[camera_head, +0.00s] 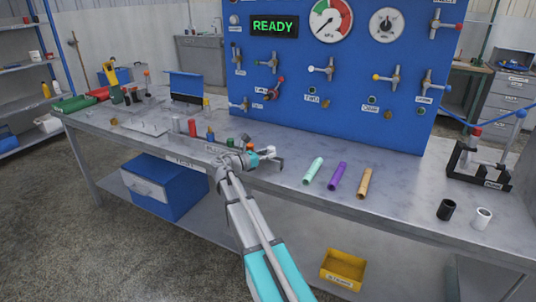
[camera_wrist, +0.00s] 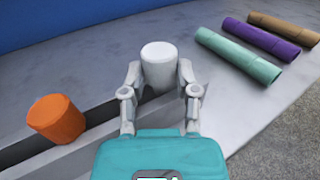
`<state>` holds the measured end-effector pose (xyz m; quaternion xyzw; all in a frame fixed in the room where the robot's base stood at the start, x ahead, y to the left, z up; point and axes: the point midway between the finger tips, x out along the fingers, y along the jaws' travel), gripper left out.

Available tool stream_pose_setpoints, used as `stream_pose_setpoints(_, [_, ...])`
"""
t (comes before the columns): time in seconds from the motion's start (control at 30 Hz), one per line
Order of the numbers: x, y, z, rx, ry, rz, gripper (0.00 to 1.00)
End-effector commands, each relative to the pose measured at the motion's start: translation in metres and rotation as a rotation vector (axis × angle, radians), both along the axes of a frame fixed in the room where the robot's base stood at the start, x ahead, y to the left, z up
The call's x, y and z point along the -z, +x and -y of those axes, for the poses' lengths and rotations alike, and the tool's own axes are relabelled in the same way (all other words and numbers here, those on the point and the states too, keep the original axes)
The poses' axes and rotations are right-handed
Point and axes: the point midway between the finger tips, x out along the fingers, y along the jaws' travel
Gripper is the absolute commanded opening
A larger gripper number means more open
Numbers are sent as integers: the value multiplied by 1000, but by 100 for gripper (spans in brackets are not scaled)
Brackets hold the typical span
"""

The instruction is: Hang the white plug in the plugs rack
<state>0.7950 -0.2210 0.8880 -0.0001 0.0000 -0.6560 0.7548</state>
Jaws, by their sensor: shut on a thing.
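The white plug (camera_wrist: 159,65) is between the two fingers of my gripper (camera_wrist: 158,86) in the wrist view, with its pale round top showing. My gripper is shut on it. It also shows as a small white piece in the head view (camera_head: 269,151), by my gripper (camera_head: 265,159). The plugs rack (camera_wrist: 70,148) is a grey rail running from the lower left towards the plug. An orange plug (camera_wrist: 56,119) stands in it, left of my gripper. The white plug is by the rail's far end; its lower part is hidden, so I cannot tell whether it touches the rack.
Green (camera_head: 313,170), purple (camera_head: 338,176) and tan (camera_head: 364,183) tubes lie right of my gripper. A blue panel (camera_head: 330,135) with valves rises behind. Short black (camera_head: 446,210) and white (camera_head: 482,218) cylinders stand at the right. The bench between the tubes and these cylinders is clear.

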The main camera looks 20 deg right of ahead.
Motion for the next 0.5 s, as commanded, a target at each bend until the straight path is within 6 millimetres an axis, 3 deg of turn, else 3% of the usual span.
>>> stream_pose_setpoints(0.5, [10, 0, 0, 0, 0, 0, 0])
